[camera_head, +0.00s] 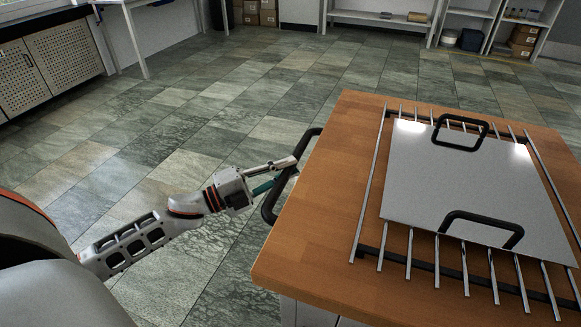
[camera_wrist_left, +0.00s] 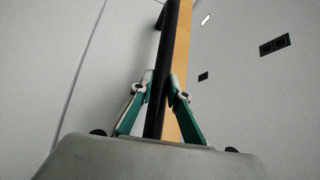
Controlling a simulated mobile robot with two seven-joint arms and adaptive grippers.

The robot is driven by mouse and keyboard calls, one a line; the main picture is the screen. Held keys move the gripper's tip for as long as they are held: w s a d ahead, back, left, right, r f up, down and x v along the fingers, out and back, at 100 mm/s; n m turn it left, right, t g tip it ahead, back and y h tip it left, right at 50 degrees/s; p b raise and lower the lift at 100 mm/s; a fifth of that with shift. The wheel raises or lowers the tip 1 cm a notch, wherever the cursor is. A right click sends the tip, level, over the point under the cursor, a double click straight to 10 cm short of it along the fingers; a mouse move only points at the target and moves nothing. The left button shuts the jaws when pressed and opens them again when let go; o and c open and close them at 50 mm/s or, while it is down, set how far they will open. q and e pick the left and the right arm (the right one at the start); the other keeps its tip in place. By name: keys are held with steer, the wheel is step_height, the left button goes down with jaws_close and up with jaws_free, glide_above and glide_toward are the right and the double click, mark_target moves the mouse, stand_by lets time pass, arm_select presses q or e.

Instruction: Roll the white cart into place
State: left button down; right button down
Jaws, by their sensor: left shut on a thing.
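The cart (camera_head: 300,255) stands at the right of the head view, with a brown wooden top and a pale body below it. A black push handle (camera_head: 268,207) sticks out from its left side. My left gripper (camera_head: 284,172) is shut on this handle. In the left wrist view the fingers (camera_wrist_left: 160,90) close around the black handle bar (camera_wrist_left: 158,112), with the wooden edge (camera_wrist_left: 183,60) just beside it. My right gripper is not in view.
On the cart top lie a metal rack (camera_head: 369,185) and a grey plate (camera_head: 455,185) with two black handles. Tiled floor (camera_head: 200,130) is clear left of and behind the cart. A perforated cabinet (camera_head: 65,55) stands far left; shelves (camera_head: 380,18) with boxes line the back.

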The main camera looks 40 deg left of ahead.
arm_select(q)
steer(key=shift+w+a+r, duration=0.2)
steer(key=shift+a+r, duration=0.15)
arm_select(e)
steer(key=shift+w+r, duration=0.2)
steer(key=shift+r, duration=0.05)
arm_select(q)
steer(key=c, duration=1.9)
jaws_free()
steer(key=shift+d+f, duration=0.1)
steer(key=shift+f, duration=0.05)
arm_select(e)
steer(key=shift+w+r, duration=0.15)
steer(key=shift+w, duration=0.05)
arm_select(q)
steer(key=shift+s+f, duration=0.1)
steer(key=v, duration=1.2)
steer(key=shift+d, duration=0.1)
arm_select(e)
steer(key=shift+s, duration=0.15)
